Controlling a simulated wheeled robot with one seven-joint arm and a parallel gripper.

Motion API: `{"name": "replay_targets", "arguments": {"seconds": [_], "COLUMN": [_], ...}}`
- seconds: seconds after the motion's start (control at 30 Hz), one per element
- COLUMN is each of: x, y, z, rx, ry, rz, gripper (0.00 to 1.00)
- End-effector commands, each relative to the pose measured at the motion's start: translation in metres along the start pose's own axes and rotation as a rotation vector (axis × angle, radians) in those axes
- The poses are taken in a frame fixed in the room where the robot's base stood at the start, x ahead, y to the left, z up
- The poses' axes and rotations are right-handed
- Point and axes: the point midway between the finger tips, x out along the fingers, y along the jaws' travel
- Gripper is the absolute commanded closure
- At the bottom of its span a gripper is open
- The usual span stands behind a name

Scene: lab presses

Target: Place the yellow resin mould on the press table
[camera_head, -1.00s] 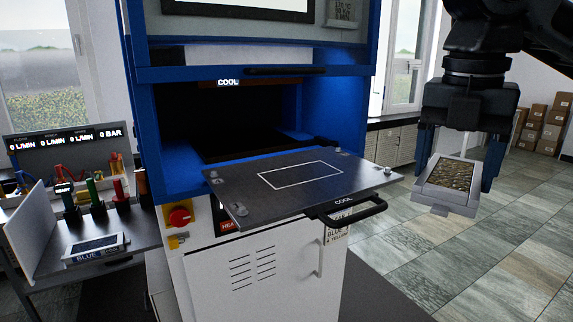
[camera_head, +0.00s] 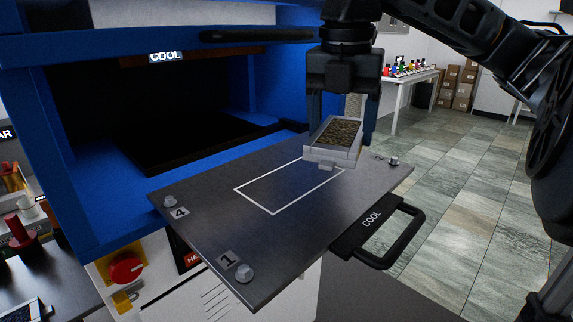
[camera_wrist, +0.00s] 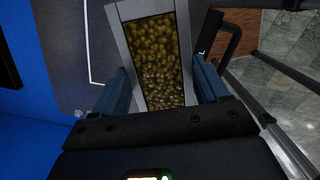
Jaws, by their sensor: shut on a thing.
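The mould (camera_head: 332,154) is a grey rectangular frame full of yellow-brown granules, also large in the wrist view (camera_wrist: 158,60). My gripper (camera_head: 340,128) is shut on it, with one blue finger on each side. The press table (camera_head: 300,225) is a dark metal plate pulled out of the blue press, with a white rectangle outline on it. In the head view the mould is over the plate's far right part, covering one corner of the outline. It seems to be held above the plate; the exact gap cannot be told.
Bolts stand at the plate's corners, one by label 1 (camera_head: 245,273). A black handle (camera_head: 392,240) sticks out at the plate's front edge. The blue press opening (camera_head: 165,90) is behind. A red button (camera_head: 126,267) is below left.

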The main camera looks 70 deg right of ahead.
Motion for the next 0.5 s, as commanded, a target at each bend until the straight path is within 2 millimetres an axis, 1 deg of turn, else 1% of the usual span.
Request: {"name": "replay_targets", "arguments": {"seconds": [0.03,0.3,0.4,0.5], "x": [0.006,0.039,0.05,0.054], "y": [0.01,0.061,0.075,0.083], "z": [0.002,0.013,0.015,0.018], "rx": [-0.001,0.001,0.0,0.001], "ry": [0.002,0.0,-0.001,-0.001], "rz": [-0.001,0.0,0.001,0.0], "gripper": [0.79,0.79,0.79,0.79]}}
